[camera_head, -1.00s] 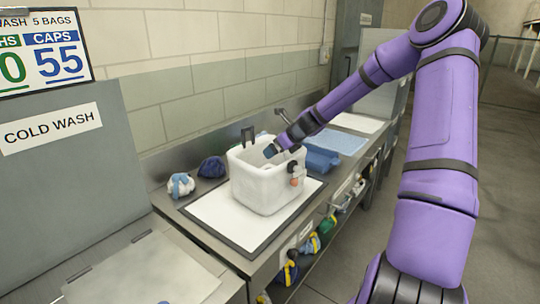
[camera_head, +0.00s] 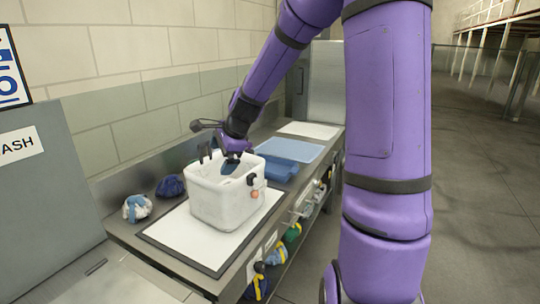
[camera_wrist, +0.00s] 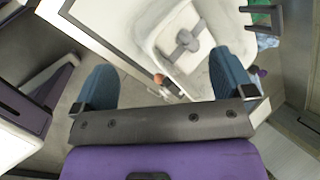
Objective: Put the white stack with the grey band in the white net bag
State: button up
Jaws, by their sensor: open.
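The white net bag (camera_head: 225,203) stands upright and open on a white mat, with dark and orange toggles at its side. It also shows in the wrist view (camera_wrist: 150,50). Inside its opening in the wrist view is a white block crossed by a grey band (camera_wrist: 187,41), which looks like the white stack; I cannot tell how deep it sits. My gripper (camera_head: 231,166) is over the bag's opening in the head view. In the wrist view my gripper (camera_wrist: 163,82) is open, nothing between its fingers, and the right finger overlaps the bag's side.
A blue-and-white bundle (camera_head: 137,207) and a dark blue bundle (camera_head: 170,187) lie left of the bag. A blue tray (camera_head: 277,168) and a light blue mat (camera_head: 290,149) are behind it. Colored bundles (camera_head: 276,254) sit under the counter. A wall (camera_head: 150,100) runs along the back.

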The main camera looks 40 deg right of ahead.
jog(key=s+a+r+n, duration=0.3)
jog(key=s+n, duration=0.3)
jog(key=s, duration=0.4)
jog(key=s+a+r+n+h, duration=0.1)
jog(key=s+r+n, duration=0.4)
jog(key=s, duration=0.5)
jog(key=s+a+r+n+h, duration=0.1)
jog(key=s+a+r+n, duration=0.3)
jog(key=s+n, duration=0.5)
jog(key=shift+s+a+r, duration=0.35)
jog(key=shift+s+r, duration=0.15)
jog(key=shift+s, duration=0.15)
